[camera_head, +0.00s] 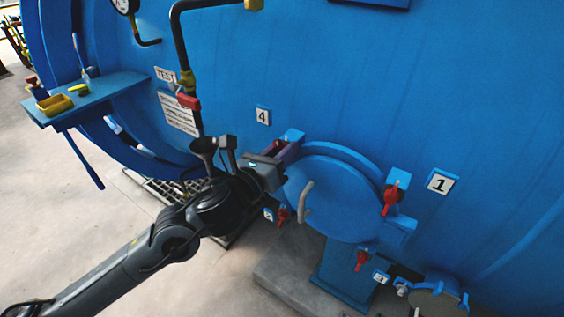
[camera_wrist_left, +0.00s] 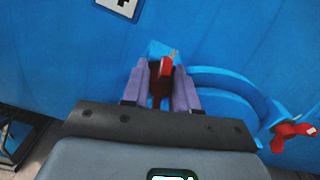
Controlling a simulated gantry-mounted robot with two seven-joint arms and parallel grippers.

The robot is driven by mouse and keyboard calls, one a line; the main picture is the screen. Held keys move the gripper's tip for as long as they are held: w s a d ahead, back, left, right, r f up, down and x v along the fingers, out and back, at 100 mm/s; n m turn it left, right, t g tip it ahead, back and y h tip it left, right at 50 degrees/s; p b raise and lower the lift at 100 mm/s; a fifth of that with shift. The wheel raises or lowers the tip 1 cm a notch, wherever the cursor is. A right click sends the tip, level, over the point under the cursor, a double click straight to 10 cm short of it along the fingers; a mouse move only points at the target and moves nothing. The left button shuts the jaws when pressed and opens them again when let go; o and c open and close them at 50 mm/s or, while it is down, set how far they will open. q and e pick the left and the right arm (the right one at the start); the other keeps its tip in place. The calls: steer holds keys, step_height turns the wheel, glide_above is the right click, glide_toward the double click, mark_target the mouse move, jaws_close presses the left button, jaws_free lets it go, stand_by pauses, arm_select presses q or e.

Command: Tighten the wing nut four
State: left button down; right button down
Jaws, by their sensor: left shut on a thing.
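The round blue hatch (camera_head: 335,200) is on the side of the big blue vessel, with a number 4 label (camera_head: 262,116) above its upper left. My left gripper (camera_head: 285,152) is at the hatch's upper-left lug, below that label. In the left wrist view, the red wing nut four (camera_wrist_left: 166,66) stands between the two purple fingers, in front of a blue lug (camera_wrist_left: 158,48). The fingers are shut on it, one on each side. The lower part of the nut is shaded. My right gripper is not in view.
Other red wing nuts sit around the hatch: beside label 1 (camera_head: 391,197), at the bottom (camera_head: 361,260) and lower left (camera_head: 283,216). A grey handle (camera_head: 305,203) sticks out of the hatch. A black pipe with a red valve (camera_head: 188,101) and a blue shelf (camera_head: 100,92) are left.

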arm_select(q)
steer(key=shift+f+m+b, duration=0.15)
steer(key=shift+m+b, duration=0.85)
steer(key=shift+b, duration=0.1)
steer(key=shift+m+b, duration=0.55)
steer(key=shift+m, duration=0.05)
steer(key=shift+r, duration=0.2)
steer(key=c, duration=1)
jaws_free()
steer(key=shift+o, duration=0.2)
steer(key=v, duration=1)
steer(key=shift+s+a, duration=0.25)
steer(key=shift+s, duration=0.1)
